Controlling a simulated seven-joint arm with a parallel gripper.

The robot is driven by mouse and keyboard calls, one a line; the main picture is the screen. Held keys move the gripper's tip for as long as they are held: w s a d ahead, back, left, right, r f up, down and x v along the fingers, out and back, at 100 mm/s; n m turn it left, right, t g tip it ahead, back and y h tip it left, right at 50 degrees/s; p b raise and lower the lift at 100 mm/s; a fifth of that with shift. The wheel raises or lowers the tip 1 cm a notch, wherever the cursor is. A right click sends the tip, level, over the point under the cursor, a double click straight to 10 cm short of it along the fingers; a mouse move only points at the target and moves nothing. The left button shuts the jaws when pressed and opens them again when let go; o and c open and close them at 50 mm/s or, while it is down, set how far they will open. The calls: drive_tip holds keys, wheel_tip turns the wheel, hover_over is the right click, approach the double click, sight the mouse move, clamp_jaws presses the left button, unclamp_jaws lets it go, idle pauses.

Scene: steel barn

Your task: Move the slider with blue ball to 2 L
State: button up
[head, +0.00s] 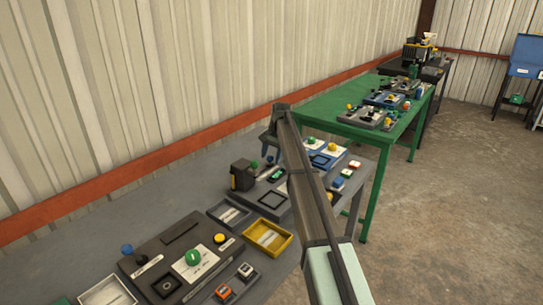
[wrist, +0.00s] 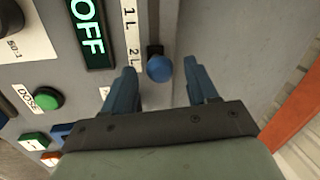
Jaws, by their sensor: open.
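The slider's blue ball (wrist: 160,68) shows in the wrist view, on a dark stem beside a white scale strip (wrist: 133,40) marked 1 L and 2 L. The ball appears near the 2 L end, but its height above the panel makes the exact setting hard to tell. My gripper (wrist: 160,72) is open, with one blue finger on each side of the ball and a gap on both sides. In the head view, my gripper (head: 268,141) is over the far part of the grey table, and my arm hides part of the panel there.
A green OFF switch (wrist: 92,32) and a green dose button (wrist: 47,99) lie left of the slider. A black box (head: 242,175) stands nearby on the grey table (head: 60,240). The corrugated wall (head: 130,80) runs close behind.

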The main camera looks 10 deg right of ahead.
wheel_tip(320, 180, up, 14)
drive_tip(key=s+d, duration=0.1)
drive_tip(key=d, duration=0.1)
drive_tip(key=shift+s+f, duration=0.2)
drive_tip(key=shift+s, duration=0.05)
drive_tip(key=shift+d, duration=0.15)
